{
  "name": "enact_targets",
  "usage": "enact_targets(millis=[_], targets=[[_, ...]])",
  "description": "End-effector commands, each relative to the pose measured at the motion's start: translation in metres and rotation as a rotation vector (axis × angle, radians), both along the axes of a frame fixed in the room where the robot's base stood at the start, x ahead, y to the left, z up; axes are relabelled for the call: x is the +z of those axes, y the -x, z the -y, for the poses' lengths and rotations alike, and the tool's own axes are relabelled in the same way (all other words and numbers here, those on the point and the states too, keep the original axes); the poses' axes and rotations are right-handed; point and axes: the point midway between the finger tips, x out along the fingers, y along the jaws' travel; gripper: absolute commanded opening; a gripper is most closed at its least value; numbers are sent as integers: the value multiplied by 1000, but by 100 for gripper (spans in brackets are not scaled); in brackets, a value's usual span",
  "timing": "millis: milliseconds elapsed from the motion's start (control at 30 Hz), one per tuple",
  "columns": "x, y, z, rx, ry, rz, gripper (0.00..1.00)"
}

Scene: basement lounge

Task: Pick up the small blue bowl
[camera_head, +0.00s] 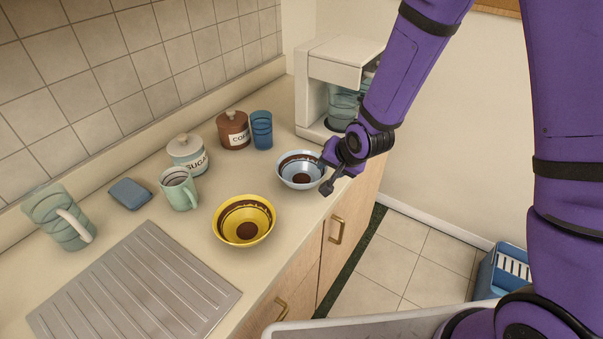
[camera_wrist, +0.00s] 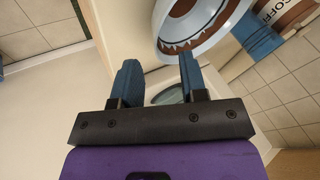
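The small blue bowl (camera_head: 290,166) is pale blue with a brown band and a brown centre. It sits upright on the counter (camera_head: 283,216) near its front edge. My gripper (camera_head: 325,176) is at the bowl's right rim, with one fingertip overlapping the rim in the head view. In the wrist view the bowl (camera_wrist: 213,40) shows at the top, and my gripper (camera_wrist: 159,66) has its two blue fingers apart with nothing clamped between them. The right finger overlaps the rim there; I cannot tell whether it touches.
A yellow bowl (camera_head: 243,220) sits left of the blue bowl. A blue glass (camera_head: 261,130), coffee jar (camera_head: 233,131), sugar jar (camera_head: 187,155) and green mug (camera_head: 179,189) stand behind. A coffee machine (camera_head: 318,80) stands at the counter's far end. Floor lies beyond the front edge.

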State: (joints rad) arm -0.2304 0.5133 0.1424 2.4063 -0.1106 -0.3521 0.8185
Motion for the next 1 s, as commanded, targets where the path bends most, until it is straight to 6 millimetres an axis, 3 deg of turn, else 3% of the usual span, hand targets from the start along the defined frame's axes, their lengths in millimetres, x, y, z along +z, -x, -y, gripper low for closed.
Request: enact_targets(millis=[267, 633, 967, 1000], targets=[[-12, -7, -4, 0, 1, 0, 40], [-47, -26, -17, 1, 2, 0, 40], [-51, -29, -18, 0, 2, 1, 40], [-51, -29, -18, 0, 2, 1, 33]])
